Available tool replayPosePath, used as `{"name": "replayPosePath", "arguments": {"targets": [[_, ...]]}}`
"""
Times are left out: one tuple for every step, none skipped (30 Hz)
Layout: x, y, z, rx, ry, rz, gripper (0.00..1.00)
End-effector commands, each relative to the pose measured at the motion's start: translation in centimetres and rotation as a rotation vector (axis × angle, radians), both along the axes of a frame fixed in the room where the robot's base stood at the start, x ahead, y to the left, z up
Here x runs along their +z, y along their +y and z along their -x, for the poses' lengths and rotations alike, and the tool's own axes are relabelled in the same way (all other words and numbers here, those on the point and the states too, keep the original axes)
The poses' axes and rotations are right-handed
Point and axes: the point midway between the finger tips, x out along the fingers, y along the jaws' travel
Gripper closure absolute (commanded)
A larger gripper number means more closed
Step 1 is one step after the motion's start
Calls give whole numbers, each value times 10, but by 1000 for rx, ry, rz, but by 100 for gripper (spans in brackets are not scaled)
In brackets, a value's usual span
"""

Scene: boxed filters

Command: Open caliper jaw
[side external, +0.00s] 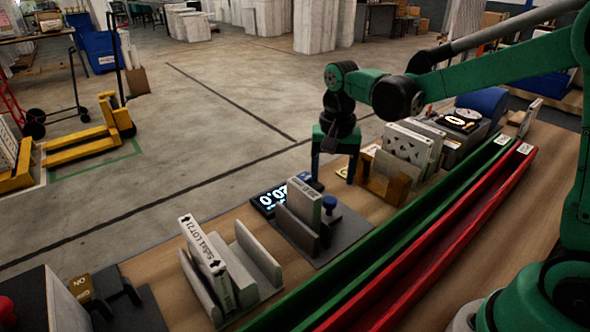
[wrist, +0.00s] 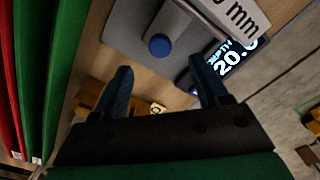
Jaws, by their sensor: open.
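The caliper has a grey base (side external: 345,232) with upright grey jaws. A light block marked in mm (side external: 304,203) stands between them; its label also shows at the top of the wrist view (wrist: 240,14). A blue round knob (side external: 329,203) rises from the base at the block's right; it shows in the wrist view (wrist: 160,45) beyond the fingertips. A dark display (side external: 270,201) reads about 20.0. My gripper (side external: 334,176) is open and empty, pointing down behind the knob and left of a wooden holder. Its two blue fingers (wrist: 161,66) are spread, with the knob apart from them.
A wooden holder (side external: 378,185) with pale perforated panels stands at the right. A green channel (side external: 400,215) and a red channel (side external: 430,235) run along the bench's near side.

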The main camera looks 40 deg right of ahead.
Motion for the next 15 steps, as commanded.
{"name": "replayPosePath", "arguments": {"targets": [[-3,0,-1,-5,4,0,33],[-6,0,-1,-7,6,0,33],[-10,0,-1,-7,6,-1,33],[-13,0,-1,-7,6,0,33],[-17,0,-1,-6,6,0,33],[-22,0,-1,-6,6,0,33],[-26,0,-1,-6,5,-1,33],[-30,0,0,-6,4,0,33],[-36,0,-1,-5,4,0,33],[-39,0,-1,-5,4,0,33],[-43,0,-1,-5,4,0,33],[-46,0,-1,-5,4,0,33],[-49,0,-1,-5,4,0,33],[-51,0,-1,-5,4,-1,33],[-53,0,-1,-5,4,-1,33]]}}
